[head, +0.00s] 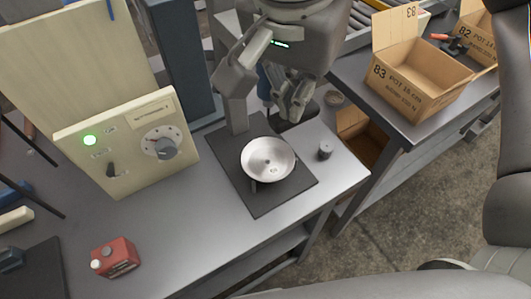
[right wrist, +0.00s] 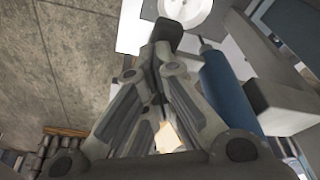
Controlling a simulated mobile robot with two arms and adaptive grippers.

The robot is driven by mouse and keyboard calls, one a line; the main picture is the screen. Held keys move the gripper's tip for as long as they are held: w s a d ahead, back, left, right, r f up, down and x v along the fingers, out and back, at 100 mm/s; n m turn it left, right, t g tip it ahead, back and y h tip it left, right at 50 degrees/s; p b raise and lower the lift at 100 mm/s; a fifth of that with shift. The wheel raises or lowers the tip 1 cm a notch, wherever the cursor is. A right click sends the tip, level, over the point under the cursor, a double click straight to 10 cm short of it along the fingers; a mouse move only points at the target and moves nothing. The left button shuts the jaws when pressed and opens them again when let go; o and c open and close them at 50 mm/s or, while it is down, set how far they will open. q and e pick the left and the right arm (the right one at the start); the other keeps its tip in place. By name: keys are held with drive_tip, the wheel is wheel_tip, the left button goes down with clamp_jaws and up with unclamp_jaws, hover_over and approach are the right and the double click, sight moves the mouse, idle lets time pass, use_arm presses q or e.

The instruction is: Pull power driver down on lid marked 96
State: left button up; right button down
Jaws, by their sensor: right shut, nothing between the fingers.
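A shiny round metal lid or pan (head: 268,158) rests on a black mat (head: 262,204) on the workbench; I cannot read a 96 on it. My right gripper (head: 291,112) is above and behind it in the head view, shut and empty. A blue cylinder, likely the power driver (head: 263,82), is partly hidden beside the gripper. In the right wrist view this blue cylinder (right wrist: 228,88) stands just right of my closed fingers (right wrist: 167,38), apart from them as far as I can tell. A pale disc (right wrist: 187,8) is at the top there. My left gripper is out of view.
A control box (head: 128,150) with a lit green lamp and a dial stands at left. A red container (head: 115,258) and a small grey cylinder (head: 324,151) sit on the bench. Open cardboard boxes marked 83 (head: 418,85) and 82 are at right. The bench front is clear.

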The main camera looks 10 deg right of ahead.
wheel_tip(320, 180, up, 13)
drive_tip(key=p, duration=1.1)
drive_tip(key=shift+r, duration=0.2)
idle(0.8)
